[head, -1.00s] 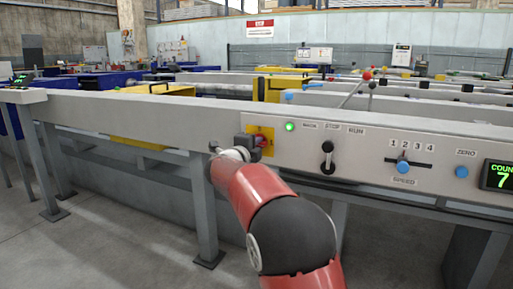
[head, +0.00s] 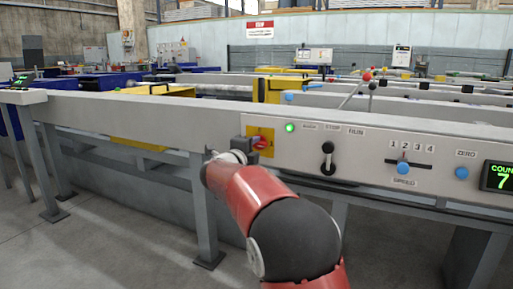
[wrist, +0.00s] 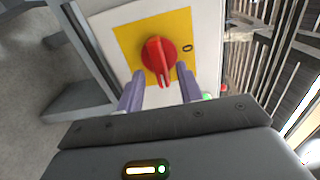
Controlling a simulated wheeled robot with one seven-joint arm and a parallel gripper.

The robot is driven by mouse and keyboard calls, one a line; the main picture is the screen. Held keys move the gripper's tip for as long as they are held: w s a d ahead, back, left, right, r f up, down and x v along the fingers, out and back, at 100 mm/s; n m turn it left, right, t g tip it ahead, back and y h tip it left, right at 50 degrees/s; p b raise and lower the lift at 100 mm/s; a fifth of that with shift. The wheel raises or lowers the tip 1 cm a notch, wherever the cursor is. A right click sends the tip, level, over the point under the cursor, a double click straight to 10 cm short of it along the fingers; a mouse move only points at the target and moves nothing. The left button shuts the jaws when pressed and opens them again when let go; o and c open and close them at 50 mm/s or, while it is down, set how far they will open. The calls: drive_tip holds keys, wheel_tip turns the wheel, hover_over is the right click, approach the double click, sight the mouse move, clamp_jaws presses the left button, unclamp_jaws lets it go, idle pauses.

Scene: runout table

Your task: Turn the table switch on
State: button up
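The table switch is a red rotary knob (head: 261,142) on a yellow plate, at the left end of the grey control panel. In the wrist view the knob (wrist: 157,55) shows close up, its grip and white mark pointing down the picture. A "0" is printed to its right on the yellow plate (wrist: 128,36). My gripper (wrist: 160,76) is open, with one finger on each side of the knob's lower end. Gaps show between the fingers and the grip; contact is not visible. In the head view my gripper (head: 246,150) is at the switch, partly hidden by my wrist.
A lit green lamp (head: 290,127) sits right of the switch. Further right are a black lever (head: 327,157), a blue speed slider (head: 402,167), a blue zero button (head: 461,172) and a counter reading 7 (head: 499,177). Table legs (head: 204,210) stand below.

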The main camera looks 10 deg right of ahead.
drive_tip(key=v, duration=0.6)
